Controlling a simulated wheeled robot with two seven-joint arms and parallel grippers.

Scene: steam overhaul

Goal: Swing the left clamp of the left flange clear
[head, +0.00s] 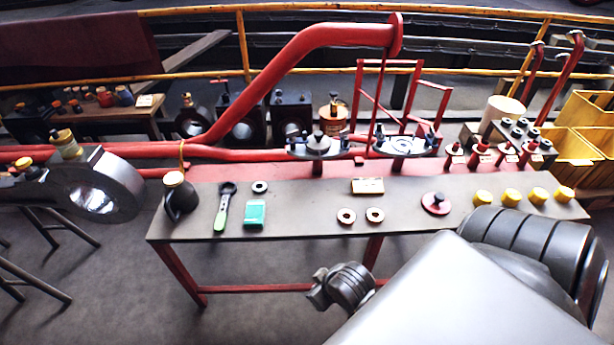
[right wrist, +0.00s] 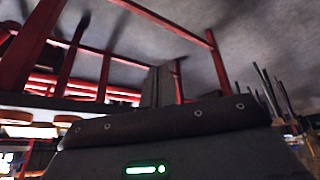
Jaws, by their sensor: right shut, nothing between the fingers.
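The left flange (head: 317,153) is a grey disc on a red stub pipe behind the bench, with a dark knob standing at its middle. Its left clamp (head: 292,142) is a small dark swing bolt at the disc's left edge; its exact angle is too small to tell. Another clamp (head: 344,139) sits at the right edge. My right gripper (right wrist: 158,88) shows dark and shut in the right wrist view, with nothing between its fingers. In the head view my right arm is low in front of the bench, well away from the flange. My left gripper is not in view.
The bench (head: 300,205) holds a dark jug (head: 180,198), a green-handled wrench (head: 222,210), a green box (head: 255,213), rings and several yellow caps. The right flange (head: 403,146) stands beside the left one. A thick red pipe (head: 270,75) arches behind. Red legs show in the wrist view.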

